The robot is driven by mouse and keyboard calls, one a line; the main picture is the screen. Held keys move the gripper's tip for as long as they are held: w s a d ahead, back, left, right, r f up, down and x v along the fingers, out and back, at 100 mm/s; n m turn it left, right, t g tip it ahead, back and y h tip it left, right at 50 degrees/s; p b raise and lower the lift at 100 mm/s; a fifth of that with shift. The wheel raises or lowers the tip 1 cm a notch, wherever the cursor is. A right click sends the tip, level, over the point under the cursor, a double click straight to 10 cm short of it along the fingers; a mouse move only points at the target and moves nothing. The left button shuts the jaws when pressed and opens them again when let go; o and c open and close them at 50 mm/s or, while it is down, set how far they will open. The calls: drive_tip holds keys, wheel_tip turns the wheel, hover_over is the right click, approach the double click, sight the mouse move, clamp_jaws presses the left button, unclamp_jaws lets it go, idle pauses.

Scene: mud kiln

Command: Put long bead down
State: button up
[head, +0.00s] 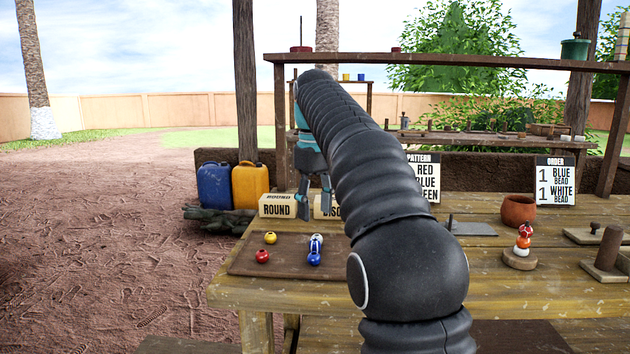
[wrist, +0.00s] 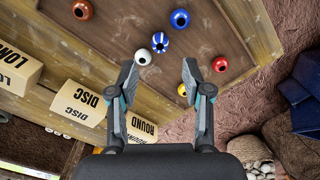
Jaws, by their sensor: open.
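My gripper (head: 315,203) is open and empty, above the back of the brown tray (head: 245,267); its fingers also show in the wrist view (wrist: 158,74). A blue-and-white striped bead (wrist: 160,42) lies on the tray between a white bead (wrist: 143,57) and a blue bead (wrist: 180,18), in a rough line. The white bead appears between my fingertips in the wrist view, apart from them. I cannot tell for sure which bead is the long one. A red bead (head: 262,256) and a yellow bead (head: 270,237) lie on the tray's left side.
Boxes marked ROUND (head: 277,206), DISC (wrist: 80,103) and LONG (wrist: 15,68) stand behind the tray. A clay pot (head: 518,211), a stand with stacked beads (head: 521,258) and an ORDER sign (head: 555,182) are on the right. My arm hides the table's middle in the head view.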

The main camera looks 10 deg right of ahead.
wheel_tip(320, 180, up, 4)
idle(0.4)
drive_tip(key=shift+s, duration=0.15)
